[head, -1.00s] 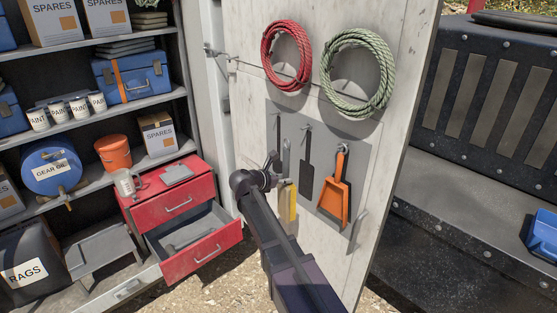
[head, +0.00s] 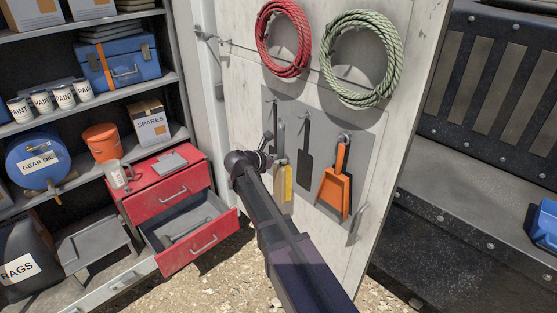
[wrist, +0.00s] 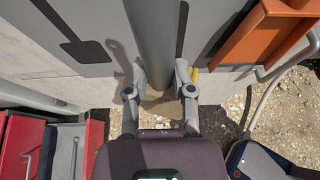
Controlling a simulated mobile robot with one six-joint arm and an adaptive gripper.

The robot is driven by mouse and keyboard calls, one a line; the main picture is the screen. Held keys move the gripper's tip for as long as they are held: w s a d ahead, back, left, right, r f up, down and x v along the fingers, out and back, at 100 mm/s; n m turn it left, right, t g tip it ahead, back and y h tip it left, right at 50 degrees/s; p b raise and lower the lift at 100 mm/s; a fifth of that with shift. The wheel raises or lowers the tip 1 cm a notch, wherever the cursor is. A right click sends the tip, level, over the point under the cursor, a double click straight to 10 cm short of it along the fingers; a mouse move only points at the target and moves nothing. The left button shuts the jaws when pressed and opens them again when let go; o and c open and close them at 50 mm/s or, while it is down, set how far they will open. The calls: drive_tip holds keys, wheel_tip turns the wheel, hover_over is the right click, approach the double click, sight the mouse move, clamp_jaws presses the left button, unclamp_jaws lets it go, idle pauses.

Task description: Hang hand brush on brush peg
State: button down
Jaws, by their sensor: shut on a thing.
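The hand brush has yellow bristles (head: 284,182) pointing down in the head view, beside my gripper (head: 275,161). In the wrist view my gripper (wrist: 160,76) is shut on the brush's grey handle (wrist: 157,30); a little yellow shows past the right finger. The brush is in front of the grey tool board (head: 375,148) on the white door. The board has several pegs: a left one (head: 271,101), a middle one (head: 306,116) and one bearing the orange dustpan (head: 335,192). Dark painted tool outlines lie below the left and middle pegs. My wrist partly hides the left outline. I cannot tell whether the brush touches a peg.
A red rope coil (head: 284,38) and a green rope coil (head: 362,58) hang above the board. A red drawer cabinet (head: 160,190) with an open lower drawer stands at left, by loaded shelves.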

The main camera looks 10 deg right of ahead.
drive_tip(key=shift+d, duration=0.1)
drive_tip(key=shift+w+d+f+b, duration=0.1)
drive_tip(key=shift+w+d+f, duration=0.05)
drive_tip(key=shift+w+d, duration=0.8)
drive_tip(key=shift+w+d+f+b, duration=0.15)
drive_tip(key=shift+w+d, duration=0.45)
drive_tip(key=shift+d, duration=0.7)
drive_tip(key=shift+w+d+f+b, duration=0.1)
drive_tip(key=shift+w+d, duration=0.65)
drive_tip(key=shift+d, duration=0.35)
drive_tip(key=shift+w+d+f+b, duration=0.25)
drive_tip(key=shift+d+f+b, duration=0.2)
drive_tip(key=shift+b, duration=0.1)
drive_tip(key=shift+d, duration=0.1)
drive_tip(key=shift+f, duration=0.1)
drive_tip(key=shift+c, duration=2)
unclamp_jaws()
drive_tip(key=shift+w, duration=0.1)
